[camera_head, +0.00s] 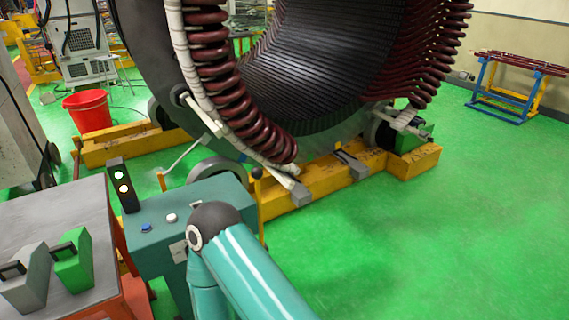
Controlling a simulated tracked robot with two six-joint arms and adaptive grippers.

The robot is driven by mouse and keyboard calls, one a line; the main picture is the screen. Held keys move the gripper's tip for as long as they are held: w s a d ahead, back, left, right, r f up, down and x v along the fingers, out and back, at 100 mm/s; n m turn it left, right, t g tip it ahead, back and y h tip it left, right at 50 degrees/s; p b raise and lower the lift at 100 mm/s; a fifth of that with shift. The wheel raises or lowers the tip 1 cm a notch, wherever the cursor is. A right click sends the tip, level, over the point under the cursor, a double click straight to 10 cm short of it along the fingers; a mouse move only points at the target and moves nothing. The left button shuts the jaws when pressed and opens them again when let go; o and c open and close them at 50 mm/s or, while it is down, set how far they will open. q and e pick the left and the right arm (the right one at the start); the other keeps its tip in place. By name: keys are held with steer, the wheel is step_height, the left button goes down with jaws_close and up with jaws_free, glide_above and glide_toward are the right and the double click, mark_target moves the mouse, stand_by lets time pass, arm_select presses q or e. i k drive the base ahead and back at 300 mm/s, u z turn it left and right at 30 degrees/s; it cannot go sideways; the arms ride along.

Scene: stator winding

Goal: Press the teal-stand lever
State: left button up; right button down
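The teal stand (150,257) is at the lower left, with a blue button (146,227) and a white button (171,218) on top. A thin upright lever with a dark round knob (257,173) shows at the stand's right back corner. A teal arm link of mine with a dark rounded joint comes in from the bottom and covers the stand's right front part. Neither of my grippers shows, so their distance from the lever cannot be seen.
A dark box with two lit lamps (122,182) rises at the stand's left. A grey-topped table (75,215) carries green and grey cases. The large stator (310,60) rests on a yellow frame (325,185) behind. Green floor at the right is clear.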

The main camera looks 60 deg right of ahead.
mark_target(257, 172)
steer(key=z, duration=2.45)
steer(key=k, duration=0.1)
steer(key=u, duration=1.1)
steer(key=i, duration=0.55)
steer(key=u, duration=0.1)
